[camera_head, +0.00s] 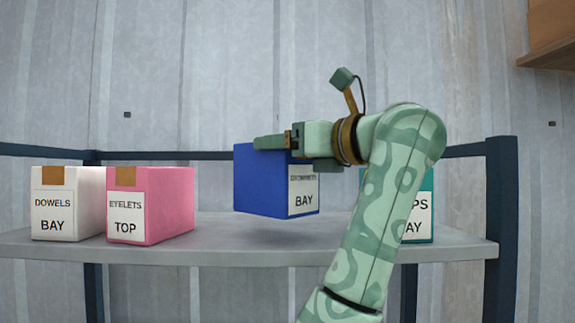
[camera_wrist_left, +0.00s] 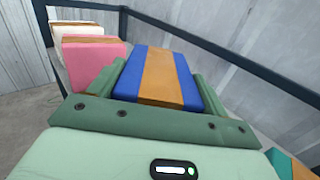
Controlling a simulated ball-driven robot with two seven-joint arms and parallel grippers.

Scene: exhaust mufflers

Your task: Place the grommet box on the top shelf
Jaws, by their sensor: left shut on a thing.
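A blue box (camera_head: 262,180) has a white label whose upper line is hard to read, perhaps GROMMETS, and whose lower line reads BAY. My left gripper (camera_head: 292,153) is shut on it from above and holds it upright, slightly above the grey shelf (camera_head: 250,250), with a shadow below. In the left wrist view, the blue box (camera_wrist_left: 136,75) with its brown tape strip sits between the two green fingers of my left gripper (camera_wrist_left: 158,86). My right gripper is in neither view.
A white DOWELS box (camera_head: 65,203) and a pink EYELETS box (camera_head: 168,205), labelled TOP, stand left on the shelf. A teal box (camera_head: 427,207) stands right, partly behind my arm. A dark post (camera_head: 501,220) bounds the right. A brown wooden edge (camera_head: 548,50) shows upper right.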

